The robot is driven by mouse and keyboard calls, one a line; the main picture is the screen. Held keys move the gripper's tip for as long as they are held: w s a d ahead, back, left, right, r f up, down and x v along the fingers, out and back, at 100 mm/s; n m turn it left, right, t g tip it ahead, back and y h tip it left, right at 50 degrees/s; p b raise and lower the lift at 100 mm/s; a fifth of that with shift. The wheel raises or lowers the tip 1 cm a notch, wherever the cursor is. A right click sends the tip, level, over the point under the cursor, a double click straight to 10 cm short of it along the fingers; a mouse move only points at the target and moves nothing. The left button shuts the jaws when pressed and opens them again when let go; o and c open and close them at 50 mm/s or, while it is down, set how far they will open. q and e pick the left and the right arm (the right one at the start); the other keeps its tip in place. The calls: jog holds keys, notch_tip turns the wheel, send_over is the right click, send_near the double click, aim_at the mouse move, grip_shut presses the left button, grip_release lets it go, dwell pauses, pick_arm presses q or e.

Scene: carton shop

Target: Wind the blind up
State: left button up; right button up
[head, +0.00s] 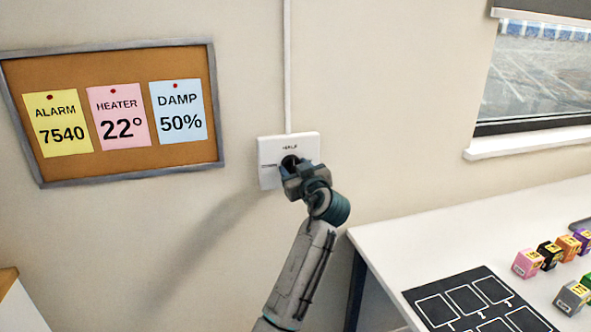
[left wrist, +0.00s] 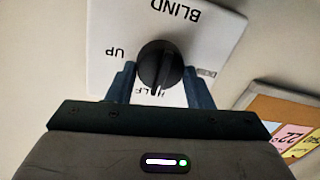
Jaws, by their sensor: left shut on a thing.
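The white blind control plate (head: 270,178) is on the wall below a thin vertical conduit. My left gripper (head: 291,164) reaches up to it and is shut on its black knob. In the left wrist view the knob (left wrist: 160,62) sits between the two fingers of that gripper (left wrist: 160,88). The plate (left wrist: 215,38) appears turned there and reads BLIND, UP and HALF; a third label at the right is hard to read. The knob's ridge points about at HALF. The dark lower edge of the blind (head: 545,9) shows at the window's top. My right gripper is out of view.
A corkboard (head: 195,153) with three notes hangs left of the plate. A white table (head: 400,250) stands at the right, with a black outlined mat (head: 425,287) and several small coloured boxes (head: 528,263). The window sill (head: 530,142) juts out above it.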

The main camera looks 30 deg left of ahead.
pick_arm(q)
jog(key=shift+m, duration=0.3)
jog(key=shift+f+m+t+p, duration=0.1)
jog(key=shift+m+t+p, duration=0.3)
jog(key=shift+m+p, duration=2.8)
jog(key=shift+f+m+t+p, duration=0.1)
jog(key=shift+m+t+p, duration=0.35)
jog(key=shift+m, duration=5.45)
jog(key=shift+f, duration=0.1)
jog(key=o, duration=1)
jog(key=shift+d, duration=0.1)
